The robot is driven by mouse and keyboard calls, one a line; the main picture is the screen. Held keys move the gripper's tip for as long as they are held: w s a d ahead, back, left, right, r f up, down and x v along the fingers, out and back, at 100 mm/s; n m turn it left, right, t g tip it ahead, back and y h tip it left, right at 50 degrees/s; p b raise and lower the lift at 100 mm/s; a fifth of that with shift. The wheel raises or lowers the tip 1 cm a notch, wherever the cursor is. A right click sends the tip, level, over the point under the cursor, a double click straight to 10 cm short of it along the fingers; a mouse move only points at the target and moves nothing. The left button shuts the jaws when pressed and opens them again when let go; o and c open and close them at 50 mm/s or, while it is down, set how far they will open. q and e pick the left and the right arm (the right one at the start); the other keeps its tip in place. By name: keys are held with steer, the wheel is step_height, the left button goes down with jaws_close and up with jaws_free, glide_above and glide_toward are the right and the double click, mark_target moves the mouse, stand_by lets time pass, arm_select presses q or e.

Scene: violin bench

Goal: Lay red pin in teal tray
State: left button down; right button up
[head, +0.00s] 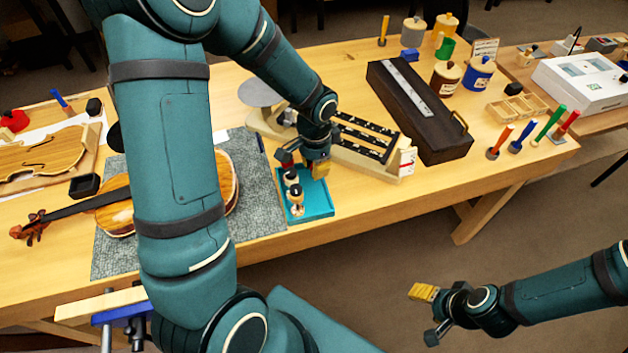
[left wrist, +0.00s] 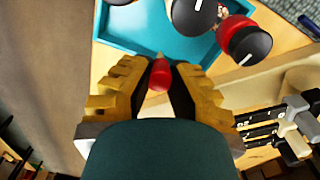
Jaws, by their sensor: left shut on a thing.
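My left gripper (head: 318,170) is low over the right back part of the teal tray (head: 318,203). In the left wrist view its ribbed yellow fingers (left wrist: 160,85) are shut on the red pin (left wrist: 159,75), a short piece with a rounded end and a pale tip. The teal tray (left wrist: 130,30) shows just beyond the pin there; I cannot tell whether they touch. In the head view the gripper hides the pin. My right gripper (head: 422,292) is off the front of the bench, away from everything; its finger gap is unclear.
A violin (head: 222,185) lies on a grey mat (head: 258,205) at left. A pale slotted rack (head: 370,160) stands close behind at right, near a dark case (head: 425,120).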

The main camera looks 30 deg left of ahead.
arm_select(q)
steer(key=shift+f+b, duration=0.45)
steer(key=shift+f, duration=1.75)
steer(key=shift+f, duration=0.1)
steer(key=c, duration=1)
jaws_free()
steer(key=shift+r, duration=0.45)
step_height(320, 180, up, 11)
steer(key=p, duration=0.3)
steer(key=shift+r, duration=0.2)
steer(key=shift+s, duration=0.1)
